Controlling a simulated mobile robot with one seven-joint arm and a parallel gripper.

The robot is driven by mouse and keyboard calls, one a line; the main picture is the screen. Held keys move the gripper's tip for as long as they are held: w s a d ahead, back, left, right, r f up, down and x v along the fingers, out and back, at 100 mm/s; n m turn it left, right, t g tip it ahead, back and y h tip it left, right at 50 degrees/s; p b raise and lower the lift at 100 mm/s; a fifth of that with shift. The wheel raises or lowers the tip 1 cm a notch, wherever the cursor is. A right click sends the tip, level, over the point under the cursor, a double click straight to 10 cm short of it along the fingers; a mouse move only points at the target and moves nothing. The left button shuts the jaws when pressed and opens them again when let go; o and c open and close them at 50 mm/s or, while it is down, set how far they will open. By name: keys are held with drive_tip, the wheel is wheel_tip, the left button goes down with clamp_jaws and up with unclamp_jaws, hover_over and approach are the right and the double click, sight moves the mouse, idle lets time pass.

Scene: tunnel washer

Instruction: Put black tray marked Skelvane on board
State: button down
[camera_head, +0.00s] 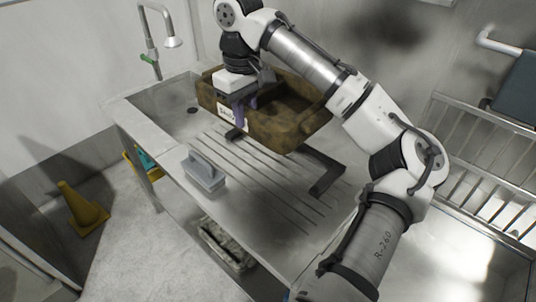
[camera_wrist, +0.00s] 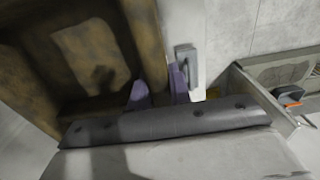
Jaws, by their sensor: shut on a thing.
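My gripper (camera_head: 243,108) is shut on the near wall of a tray (camera_head: 275,127), with its purple fingers at that wall. The tray looks mottled brown rather than plain black. A white label (camera_head: 230,115) is on its near wall, with lettering too small to read. The ribbed steel draining board (camera_head: 240,170) lies below the tray; I cannot tell whether the tray touches anything there. In the wrist view, the brown inside of the tray (camera_wrist: 85,55) fills the left, and the purple fingertips (camera_wrist: 160,90) are at its wall.
A dark frame (camera_head: 325,172) lies on the board under the tray's right side. A grey handled block (camera_head: 205,170) stands at the board's left edge. A sink (camera_head: 175,105) is behind left. A yellow cone (camera_head: 80,207) stands on the floor; metal rails (camera_head: 485,150) are right.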

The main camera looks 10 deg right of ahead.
wheel_tip(320, 180, down, 20)
drive_tip(key=shift+r+p, duration=0.1)
drive_tip(key=shift+p, duration=0.45)
drive_tip(key=c, duration=1.3)
unclamp_jaws()
drive_tip(key=shift+c, duration=0.2)
drive_tip(key=shift+o, duration=0.3)
wheel_tip(320, 180, up, 12)
drive_tip(key=b, duration=0.1)
